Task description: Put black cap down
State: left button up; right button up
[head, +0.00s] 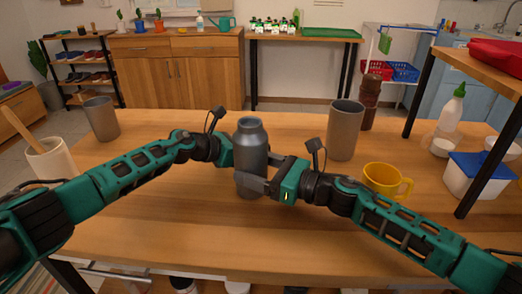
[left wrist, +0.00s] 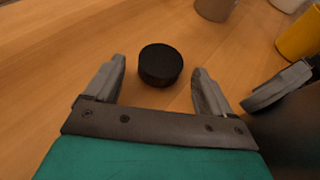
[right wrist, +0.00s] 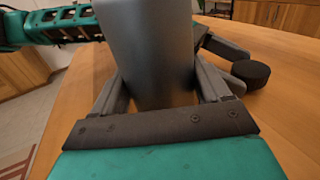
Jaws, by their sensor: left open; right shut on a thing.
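The black cap (left wrist: 160,65) appears to rest flat on the wooden table, just ahead of my left gripper (left wrist: 158,72). The left gripper is open, with its fingertips to either side of the cap's near part and apart from it. The cap also shows in the right wrist view (right wrist: 250,74), near the left gripper's fingers. In the head view it is hidden behind the grey bottle. My right gripper (head: 252,182) is shut around the body of the grey metal bottle (head: 251,148), which is upright and has no cap on its neck. The bottle fills the right wrist view's middle (right wrist: 150,50).
On the table (head: 170,235) stand a tall grey cup (head: 345,130), a brown grinder (head: 369,103), a yellow mug (head: 385,180), a grey cup (head: 101,118) at left, a beige cup (head: 52,160) and a blue-lidded container (head: 475,175). The front middle is clear.

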pick_arm(q)
jog(key=shift+x, duration=0.85)
jog(key=shift+c, duration=0.2)
jog(key=c, duration=1.2)
jog(key=shift+o, duration=0.2)
notch_tip(320, 180, up, 18)
